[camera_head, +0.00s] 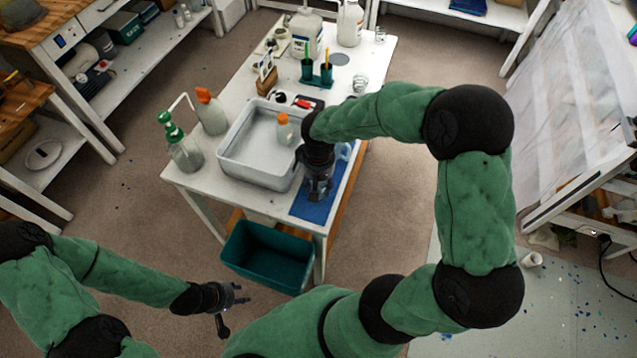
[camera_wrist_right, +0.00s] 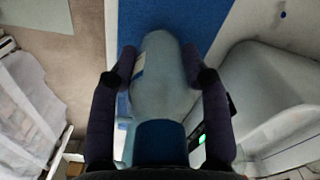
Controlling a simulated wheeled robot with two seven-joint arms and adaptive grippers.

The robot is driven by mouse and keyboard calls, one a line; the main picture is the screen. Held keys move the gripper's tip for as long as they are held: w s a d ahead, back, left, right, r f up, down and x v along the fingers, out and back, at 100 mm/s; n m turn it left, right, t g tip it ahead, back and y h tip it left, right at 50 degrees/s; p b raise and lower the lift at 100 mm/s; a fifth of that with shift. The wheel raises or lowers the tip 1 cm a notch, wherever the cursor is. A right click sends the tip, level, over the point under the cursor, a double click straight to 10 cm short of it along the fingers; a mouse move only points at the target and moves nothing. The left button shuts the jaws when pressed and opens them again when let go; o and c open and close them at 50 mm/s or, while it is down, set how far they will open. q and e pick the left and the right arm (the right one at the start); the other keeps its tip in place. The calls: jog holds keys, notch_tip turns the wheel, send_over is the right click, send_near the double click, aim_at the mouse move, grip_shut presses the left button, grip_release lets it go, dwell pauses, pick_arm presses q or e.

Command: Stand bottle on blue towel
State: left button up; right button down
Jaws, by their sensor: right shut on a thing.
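In the right wrist view, a pale bottle (camera_wrist_right: 163,85) with a blue cap (camera_wrist_right: 160,142) sits between the two fingers of my right gripper (camera_wrist_right: 160,78). The gripper is shut on its body, with the cap nearest the camera. The blue towel (camera_wrist_right: 170,14) lies beyond the bottle in that view. In the head view, the towel (camera_head: 318,205) lies at the table's near right corner, with my right gripper (camera_head: 318,190) over it. There the arm and gripper hide most of the bottle; I cannot tell whether it touches the towel. My left gripper (camera_head: 235,308) is open and empty, low at the front.
A grey tray (camera_head: 240,172) stands left of the towel on the white table (camera_head: 200,176), with an orange-capped bottle (camera_head: 284,130) in it. Green-topped (camera_head: 184,151) and orange-topped (camera_head: 211,112) bottles stand further left. A teal bin (camera_head: 268,257) is on the floor in front.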

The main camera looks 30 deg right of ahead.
jog(key=shift+f, duration=0.1)
jog(key=c, duration=0.6)
grip_release()
notch_tip(320, 180, up, 12)
jog(key=p, duration=0.4)
jog(key=shift+s, duration=0.1)
